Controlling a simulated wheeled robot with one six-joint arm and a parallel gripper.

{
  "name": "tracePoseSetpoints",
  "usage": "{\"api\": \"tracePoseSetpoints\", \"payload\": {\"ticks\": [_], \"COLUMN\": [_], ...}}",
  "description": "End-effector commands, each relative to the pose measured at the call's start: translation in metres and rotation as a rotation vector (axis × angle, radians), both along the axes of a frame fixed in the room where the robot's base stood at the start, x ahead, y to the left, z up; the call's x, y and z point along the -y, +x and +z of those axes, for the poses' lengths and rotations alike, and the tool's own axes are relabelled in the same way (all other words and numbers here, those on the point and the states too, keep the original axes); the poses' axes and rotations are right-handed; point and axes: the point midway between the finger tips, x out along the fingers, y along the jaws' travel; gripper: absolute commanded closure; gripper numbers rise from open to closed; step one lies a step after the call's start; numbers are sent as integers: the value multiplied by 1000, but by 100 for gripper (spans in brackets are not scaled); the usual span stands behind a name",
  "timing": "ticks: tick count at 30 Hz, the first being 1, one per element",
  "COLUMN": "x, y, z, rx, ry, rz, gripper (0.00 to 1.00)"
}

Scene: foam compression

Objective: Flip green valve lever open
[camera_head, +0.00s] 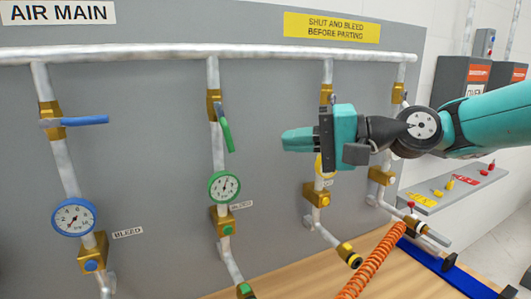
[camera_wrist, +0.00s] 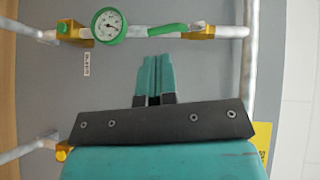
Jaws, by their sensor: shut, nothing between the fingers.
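The green valve lever (camera_head: 227,133) hangs down from a brass valve (camera_head: 214,104) on the second pipe, close to in line with the pipe and a little tilted. In the wrist view the lever (camera_wrist: 168,29) lies along the pipe between the valve (camera_wrist: 202,32) and the green-rimmed gauge (camera_wrist: 108,26). The same gauge (camera_head: 224,187) is below the lever in the head view. My gripper (camera_head: 287,139) is shut and empty, to the right of the lever and apart from it. Its teal fingers (camera_wrist: 154,60) point toward the pipe.
A blue lever (camera_head: 85,120) stands crosswise on the left pipe. A third pipe with a yellow gauge is partly hidden behind my gripper. An orange coiled hose (camera_head: 372,262) rises from the wooden bench (camera_head: 300,284). A shelf (camera_head: 455,187) holds tags at right.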

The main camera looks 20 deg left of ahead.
Motion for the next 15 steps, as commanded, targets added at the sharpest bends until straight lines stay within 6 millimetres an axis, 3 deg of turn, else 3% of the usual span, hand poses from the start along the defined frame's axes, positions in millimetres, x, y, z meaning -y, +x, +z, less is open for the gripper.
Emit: {"api": "tracePoseSetpoints", "payload": {"ticks": [6, 15], "x": [34, 42], "y": [3, 2], "z": [4, 8], "rx": [2, 0], "ry": [0, -1], "rz": [-2, 0], "gripper": [100, 100]}}
